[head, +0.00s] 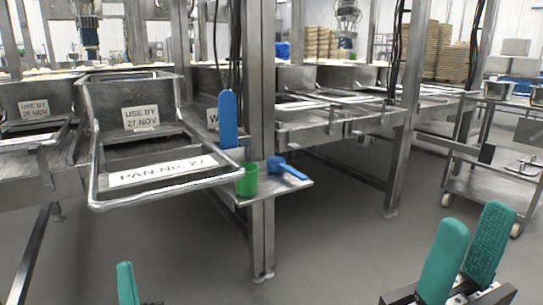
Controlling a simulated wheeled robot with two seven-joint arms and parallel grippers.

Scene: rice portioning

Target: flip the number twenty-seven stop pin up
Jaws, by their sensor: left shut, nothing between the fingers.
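The pan labelled "PAN No. 27" (150,166) stands at centre left, with a tubular metal rail (160,193) around its front. A "USE BY 27 NOV" card (141,118) is on the hopper behind it. I cannot pick out the stop pin in this view. My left gripper (126,284) is at the bottom edge, below and in front of the rail, apart from it. Its teal fingers are shut and empty. My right gripper (474,222) is at the lower right, far from the pan. Its teal fingers are apart with nothing between them.
A small metal shelf (290,185) by the post (262,225) holds a green cup (247,182) and a blue scoop (287,170). A tall blue piece (228,120) stands just behind. A steel trolley (490,190) is at the right. The floor between my grippers is clear.

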